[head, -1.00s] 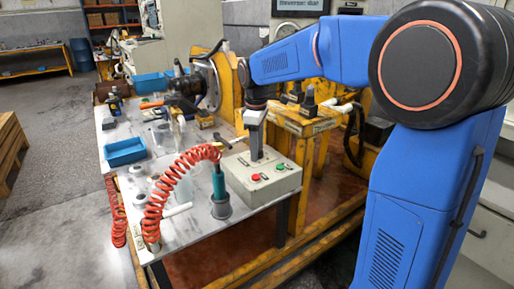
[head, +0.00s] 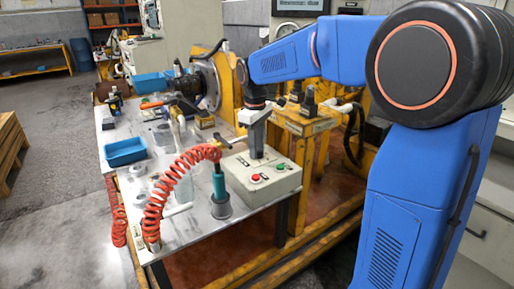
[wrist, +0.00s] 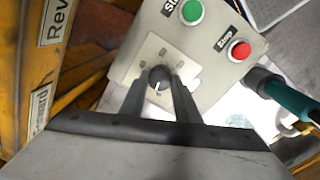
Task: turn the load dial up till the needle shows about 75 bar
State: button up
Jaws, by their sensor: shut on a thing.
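My gripper (wrist: 160,98) is shut on the small dark round dial knob (wrist: 158,75), one finger on each side. The knob stands on a pale square plate on the grey control box (wrist: 202,62), and a white mark on it points toward the bottom of the wrist picture. In the head view my gripper (head: 256,152) reaches down onto the top of the control box (head: 262,190), hiding the knob. No needle is readable in either view.
A green button (wrist: 191,11) and a red button (wrist: 239,49) are on the box top near the knob. A teal tool (head: 219,188) with a coiled red hose (head: 165,190) stands close to its left. A dark-framed display (head: 301,4) is cut off at the top, its text unclear.

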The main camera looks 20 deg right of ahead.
jog(key=m, duration=0.4)
jog(key=shift+w, duration=0.1)
jog(key=shift+d+m, duration=0.1)
jog(key=shift+m, duration=2)
jog(key=o, duration=1)
jog(key=shift+o, duration=0.2)
jog(key=shift+r, duration=0.1)
notch_tip(320, 180, up, 17)
jog(key=a, duration=0.1)
jog(key=shift+r, duration=0.1)
